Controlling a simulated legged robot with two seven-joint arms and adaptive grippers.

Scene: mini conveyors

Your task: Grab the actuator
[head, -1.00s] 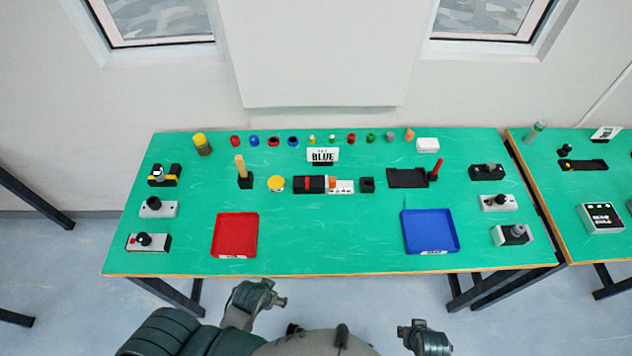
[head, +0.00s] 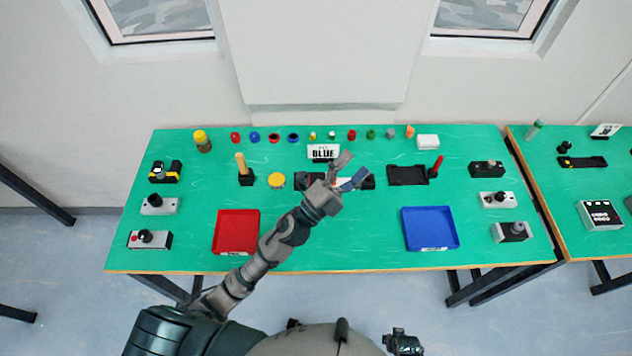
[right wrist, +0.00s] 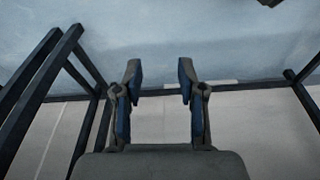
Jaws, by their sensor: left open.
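My left arm reaches over the green table, and my left gripper (head: 356,166) is open above its middle, with nothing seen between its fingers. Under it lies a low black device (head: 289,182), partly hidden by the gripper and arm. I cannot tell for certain which thing is the actuator. Small devices with knobs or levers stand at the table's left side (head: 150,240) and right side (head: 511,232). My right gripper (right wrist: 159,66) is open and empty, pointing at bare floor. It also shows at the head view's bottom edge (head: 405,345).
A red tray (head: 222,246) and a blue tray (head: 430,246) lie near the front edge. Several small coloured parts line the back. A yellow disc (head: 276,180) and a black holder with a red rod (head: 407,176) are nearby.

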